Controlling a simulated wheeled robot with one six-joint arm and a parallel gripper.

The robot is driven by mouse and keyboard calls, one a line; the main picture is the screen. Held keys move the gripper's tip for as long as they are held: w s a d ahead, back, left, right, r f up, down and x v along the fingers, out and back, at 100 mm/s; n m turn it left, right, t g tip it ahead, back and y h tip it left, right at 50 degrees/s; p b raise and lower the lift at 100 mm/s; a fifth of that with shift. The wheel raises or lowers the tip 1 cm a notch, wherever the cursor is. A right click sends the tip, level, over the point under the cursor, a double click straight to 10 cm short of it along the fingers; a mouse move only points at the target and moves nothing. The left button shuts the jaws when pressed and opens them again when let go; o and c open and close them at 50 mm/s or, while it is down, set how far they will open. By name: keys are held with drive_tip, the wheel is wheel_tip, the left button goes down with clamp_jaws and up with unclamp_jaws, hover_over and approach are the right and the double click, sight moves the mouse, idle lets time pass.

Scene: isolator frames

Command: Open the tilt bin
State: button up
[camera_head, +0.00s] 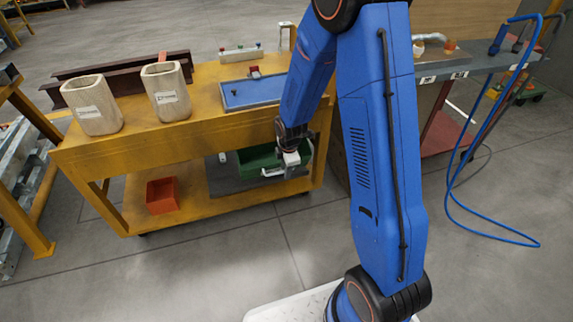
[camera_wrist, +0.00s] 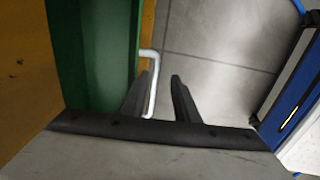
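The green tilt bin (camera_head: 258,160) sits under the yellow workbench top, at its right end. In the wrist view its green wall (camera_wrist: 68,45) fills the left side. A white bar handle (camera_wrist: 151,85) stands out from the bin's edge. My gripper (camera_wrist: 160,76) is open, with its two dark fingers apart. The handle shows between them, closer to the left finger; I cannot tell whether they touch. In the head view my gripper (camera_head: 292,160) is at the bin's front and hides part of it. How far the bin is tilted is unclear.
The yellow workbench (camera_head: 130,150) carries two beige containers (camera_head: 92,105) (camera_head: 166,92) and a blue tray (camera_head: 252,92). An orange-red bin (camera_head: 162,195) sits on its lower shelf. A blue hose (camera_head: 495,235) hangs at the right.

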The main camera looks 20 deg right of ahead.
drive_tip(key=s+r, duration=0.3)
drive_tip(key=r, duration=1.4)
drive_tip(key=shift+s, duration=0.15)
drive_tip(key=shift+d, duration=0.1)
clamp_jaws()
drive_tip(key=w+d+f+m, duration=0.4)
drive_tip(key=w+d+m, duration=0.25)
drive_tip(key=m, duration=1.15)
drive_tip(key=f, duration=0.3)
drive_tip(key=w+f, duration=0.1)
drive_tip(key=f, duration=0.5)
drive_tip(key=shift+w+f, duration=0.2)
drive_tip(key=shift+w, duration=0.05)
